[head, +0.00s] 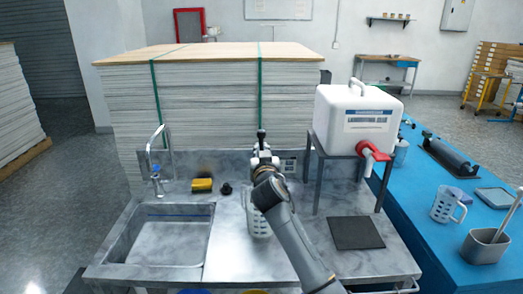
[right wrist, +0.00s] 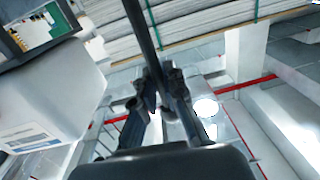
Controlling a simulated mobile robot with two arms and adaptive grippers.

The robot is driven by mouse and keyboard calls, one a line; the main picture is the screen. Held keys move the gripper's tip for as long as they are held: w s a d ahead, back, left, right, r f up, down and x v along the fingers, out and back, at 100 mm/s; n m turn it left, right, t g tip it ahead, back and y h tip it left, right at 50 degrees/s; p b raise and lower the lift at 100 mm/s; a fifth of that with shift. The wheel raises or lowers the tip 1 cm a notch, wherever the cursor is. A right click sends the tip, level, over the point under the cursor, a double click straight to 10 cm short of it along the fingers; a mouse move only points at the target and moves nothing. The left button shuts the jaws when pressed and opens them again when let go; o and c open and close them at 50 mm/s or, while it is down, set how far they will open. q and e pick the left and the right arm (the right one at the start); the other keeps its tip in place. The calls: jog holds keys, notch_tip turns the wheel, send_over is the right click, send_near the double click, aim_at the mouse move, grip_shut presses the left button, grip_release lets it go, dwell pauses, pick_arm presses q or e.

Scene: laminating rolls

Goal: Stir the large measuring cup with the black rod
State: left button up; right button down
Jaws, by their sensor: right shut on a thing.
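My right gripper (head: 262,160) is above the steel counter, shut on the black rod (head: 262,136). The rod's dark top end stands up above the fingers. In the right wrist view the rod (right wrist: 142,30) runs between the fingers of my right gripper (right wrist: 165,88). A clear measuring cup (head: 257,226) stands on the counter right of the sink, partly covered by my right arm. The rod's lower end is hidden, so I cannot tell whether it is inside the cup. My left gripper is not in view.
The sink (head: 160,236) and tap (head: 157,160) are at left, with a yellow sponge (head: 202,185) behind. A white canister (head: 357,120) with a red tap stands on a rack at right. A black mat (head: 356,233) lies below. The blue table (head: 415,207) holds another cup (head: 446,206).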

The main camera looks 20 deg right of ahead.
notch_tip(320, 180, down, 9)
jog(key=b, duration=0.7)
jog(key=shift+f+b, duration=0.2)
jog(key=shift+b, duration=0.1)
